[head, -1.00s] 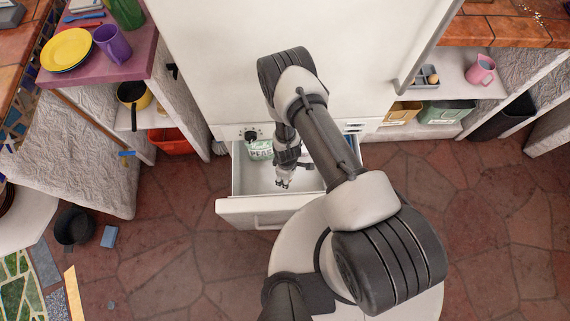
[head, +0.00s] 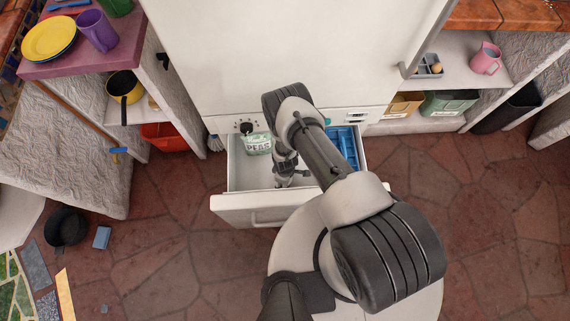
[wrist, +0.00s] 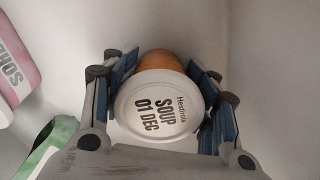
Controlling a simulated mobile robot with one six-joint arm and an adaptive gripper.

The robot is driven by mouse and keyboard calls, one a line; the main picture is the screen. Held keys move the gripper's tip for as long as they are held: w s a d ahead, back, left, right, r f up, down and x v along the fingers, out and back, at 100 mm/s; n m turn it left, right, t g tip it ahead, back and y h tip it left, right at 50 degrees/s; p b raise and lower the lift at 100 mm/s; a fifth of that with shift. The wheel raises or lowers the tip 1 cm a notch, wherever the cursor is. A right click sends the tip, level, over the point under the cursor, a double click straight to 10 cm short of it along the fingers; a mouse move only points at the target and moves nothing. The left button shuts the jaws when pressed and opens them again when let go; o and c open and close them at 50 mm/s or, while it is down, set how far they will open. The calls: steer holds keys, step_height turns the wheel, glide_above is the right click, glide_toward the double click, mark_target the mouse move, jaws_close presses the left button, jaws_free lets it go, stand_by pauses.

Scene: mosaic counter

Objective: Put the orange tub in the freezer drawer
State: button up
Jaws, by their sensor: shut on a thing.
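The orange tub (wrist: 162,60) shows in the wrist view between my gripper's two blue-padded fingers. Its white lid (wrist: 160,105) reads "Hestirola SOUP 01 DEC" and faces the camera. My gripper (wrist: 160,98) is shut on the tub. In the head view my gripper (head: 289,178) points down into the open freezer drawer (head: 245,202), and the tub is hidden there behind my arm. White drawer walls surround the tub in the wrist view. I cannot tell whether the tub touches the drawer floor.
A pea bag (head: 258,143) lies at the drawer's back left, and a blue rack (head: 345,145) lies at its right. In the wrist view a pink-and-white package (wrist: 15,60) and a green-and-white bag (wrist: 50,148) are left of my gripper. The drawer's front left is clear.

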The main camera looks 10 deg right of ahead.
steer(key=shift+f, duration=0.15)
steer(key=o, duration=1.2)
step_height(320, 180, up, 12)
steer(key=p, duration=0.5)
steer(key=shift+r, duration=0.2)
